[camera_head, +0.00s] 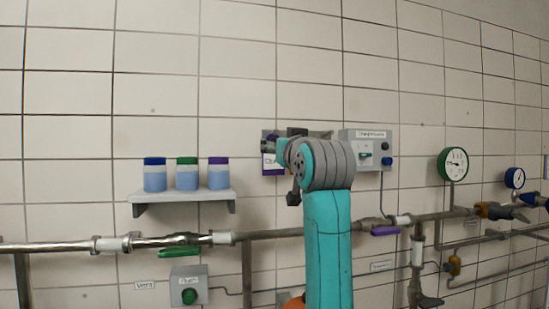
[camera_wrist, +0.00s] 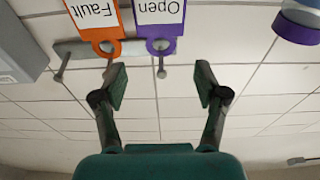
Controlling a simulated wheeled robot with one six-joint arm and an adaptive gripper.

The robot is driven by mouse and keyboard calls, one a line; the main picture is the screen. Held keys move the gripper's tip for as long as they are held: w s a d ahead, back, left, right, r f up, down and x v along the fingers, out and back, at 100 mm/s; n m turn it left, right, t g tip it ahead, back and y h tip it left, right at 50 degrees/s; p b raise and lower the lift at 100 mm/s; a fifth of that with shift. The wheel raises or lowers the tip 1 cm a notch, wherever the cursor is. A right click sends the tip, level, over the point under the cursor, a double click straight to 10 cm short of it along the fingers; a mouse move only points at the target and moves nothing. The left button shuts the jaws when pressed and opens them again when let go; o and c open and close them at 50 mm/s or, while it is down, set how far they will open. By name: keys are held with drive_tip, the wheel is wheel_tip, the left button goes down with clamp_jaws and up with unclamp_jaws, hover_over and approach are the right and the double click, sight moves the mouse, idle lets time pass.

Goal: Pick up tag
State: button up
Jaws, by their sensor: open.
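Two tags hang from pegs on a grey wall rail (camera_wrist: 85,50), upside down in the wrist view. The purple-framed tag (camera_wrist: 158,18) reads "Open" and the orange-framed tag (camera_wrist: 92,18) reads "Fault". The purple tag also shows in the head view (camera_head: 270,164), left of my arm, which hides the orange one there. My gripper (camera_wrist: 160,78) is open and empty. In the wrist view its fingers point toward the rail, with the purple tag's ring and peg between their lines. No touch with a tag shows.
A grey switch box (camera_head: 365,148) is on the wall right of the rail. A shelf (camera_head: 182,196) with three capped jars (camera_head: 187,174) is at left. Pipes with valves (camera_head: 180,240) run below. Gauges (camera_head: 455,164) are at right.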

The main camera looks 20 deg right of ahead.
sight(272, 140)
drive_tip(key=shift+w+r, duration=0.15)
drive_tip(key=shift+w, duration=0.8)
drive_tip(key=shift+w+r, duration=0.2)
drive_tip(key=shift+w, duration=0.8)
drive_tip(key=shift+w+r, duration=0.15)
drive_tip(key=shift+w, duration=0.8)
drive_tip(key=c, duration=1)
